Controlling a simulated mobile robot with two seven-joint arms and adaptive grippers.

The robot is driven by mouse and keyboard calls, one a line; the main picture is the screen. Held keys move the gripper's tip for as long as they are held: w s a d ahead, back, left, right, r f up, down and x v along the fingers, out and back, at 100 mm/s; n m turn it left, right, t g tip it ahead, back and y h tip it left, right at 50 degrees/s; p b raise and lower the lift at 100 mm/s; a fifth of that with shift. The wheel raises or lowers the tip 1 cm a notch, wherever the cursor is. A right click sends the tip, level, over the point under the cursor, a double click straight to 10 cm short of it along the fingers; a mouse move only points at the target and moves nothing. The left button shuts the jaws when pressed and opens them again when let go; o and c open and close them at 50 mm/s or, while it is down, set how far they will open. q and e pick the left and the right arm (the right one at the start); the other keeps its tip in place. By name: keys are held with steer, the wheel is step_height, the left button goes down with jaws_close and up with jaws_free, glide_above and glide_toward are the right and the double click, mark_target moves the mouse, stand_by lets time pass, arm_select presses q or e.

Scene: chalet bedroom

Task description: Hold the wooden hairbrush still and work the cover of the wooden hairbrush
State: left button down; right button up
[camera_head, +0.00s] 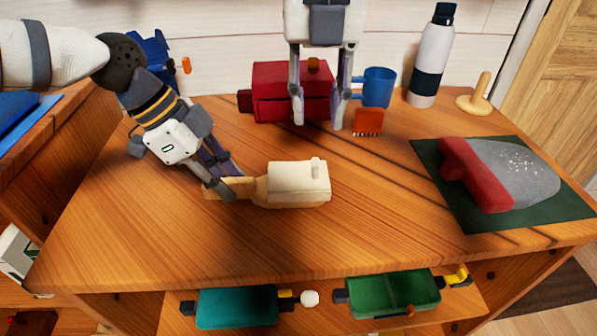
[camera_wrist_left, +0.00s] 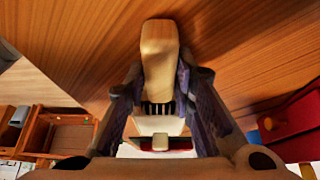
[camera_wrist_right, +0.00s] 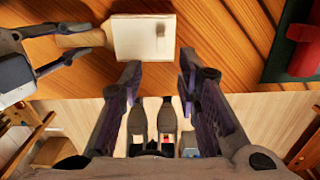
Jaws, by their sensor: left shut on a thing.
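The wooden hairbrush (camera_head: 259,190) lies on the desk with its handle to the left. A pale cream cover (camera_head: 292,187) with a small raised knob (camera_head: 316,166) encloses its head at the right end. My left gripper (camera_head: 222,187) is shut on the handle, and its fingers hide part of it. In the left wrist view the handle (camera_wrist_left: 159,55) shows between the fingers. My right gripper (camera_head: 318,112) is open and empty, above and behind the cover. In the right wrist view the cover (camera_wrist_right: 135,38) lies beyond the open fingers (camera_wrist_right: 158,75), apart from them.
A red box (camera_head: 272,95), an orange comb-like piece (camera_head: 368,122), a blue mug (camera_head: 379,87), a bottle (camera_head: 430,62) and a wooden peg stand (camera_head: 481,95) are at the back. A dark green mat (camera_head: 465,212) bears a red-and-grey item on the right. The desk around the cover is clear.

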mark_target(316, 162)
step_height(316, 162, down, 10)
steer(key=shift+r, duration=0.25)
steer(key=shift+c, duration=0.6)
steer(key=shift+d, duration=0.1)
jaws_close()
